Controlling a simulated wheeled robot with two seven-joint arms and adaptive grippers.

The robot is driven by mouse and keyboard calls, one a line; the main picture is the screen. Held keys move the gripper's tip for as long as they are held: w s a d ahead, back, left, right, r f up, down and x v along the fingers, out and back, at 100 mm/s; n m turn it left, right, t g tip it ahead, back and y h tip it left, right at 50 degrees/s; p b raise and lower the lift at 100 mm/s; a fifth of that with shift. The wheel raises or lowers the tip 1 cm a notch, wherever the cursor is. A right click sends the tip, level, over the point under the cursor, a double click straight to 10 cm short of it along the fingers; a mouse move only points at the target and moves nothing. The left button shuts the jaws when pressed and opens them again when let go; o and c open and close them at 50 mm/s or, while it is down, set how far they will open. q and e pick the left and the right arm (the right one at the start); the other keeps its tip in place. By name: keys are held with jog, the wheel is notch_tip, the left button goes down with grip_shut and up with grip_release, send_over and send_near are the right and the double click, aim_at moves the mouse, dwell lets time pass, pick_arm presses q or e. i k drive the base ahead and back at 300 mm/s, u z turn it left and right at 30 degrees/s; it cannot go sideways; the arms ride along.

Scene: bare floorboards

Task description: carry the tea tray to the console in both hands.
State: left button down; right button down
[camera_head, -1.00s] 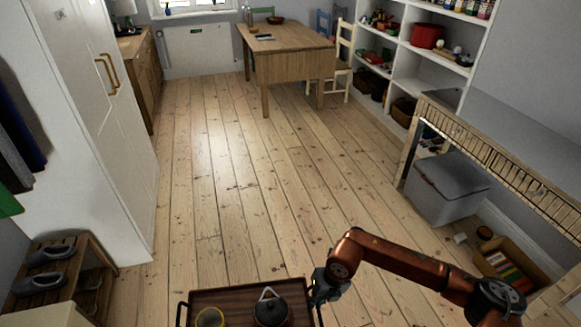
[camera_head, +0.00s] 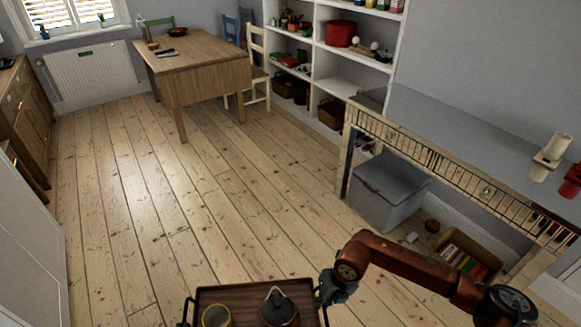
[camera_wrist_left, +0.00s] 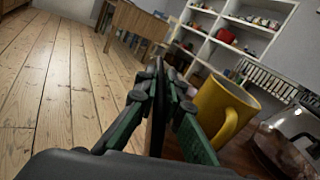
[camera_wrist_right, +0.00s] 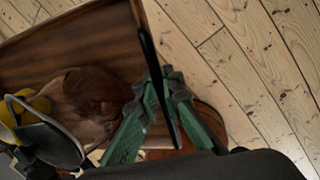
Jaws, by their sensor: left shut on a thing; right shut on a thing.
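The dark brown tea tray (camera_head: 245,292) is at the bottom of the head view, its near part cut off. A yellow mug (camera_head: 216,316) and a glass teapot with a black handle (camera_head: 279,311) stand on it; both also show in the left wrist view, mug (camera_wrist_left: 222,106) and teapot (camera_wrist_left: 285,143). My right gripper (camera_head: 327,290) is shut on the tray's right handle (camera_wrist_right: 153,50). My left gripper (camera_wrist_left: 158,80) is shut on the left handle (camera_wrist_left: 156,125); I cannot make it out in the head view. The console (camera_head: 440,125), grey-topped with a slatted front, stands along the right wall.
A pale candle-like item (camera_head: 550,155) and a red one (camera_head: 571,181) stand on the console's near end. Below it are a grey lidded box (camera_head: 388,190) and a basket of books (camera_head: 465,255). A wooden table (camera_head: 195,65) stands far off. The floorboards (camera_head: 170,220) ahead are clear.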

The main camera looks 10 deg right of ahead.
aim_at(470, 133)
jog(key=z, duration=0.45)
jog(key=i, duration=0.95)
jog(key=z, duration=1)
jog(key=i, duration=0.95)
jog(key=z, duration=0.3)
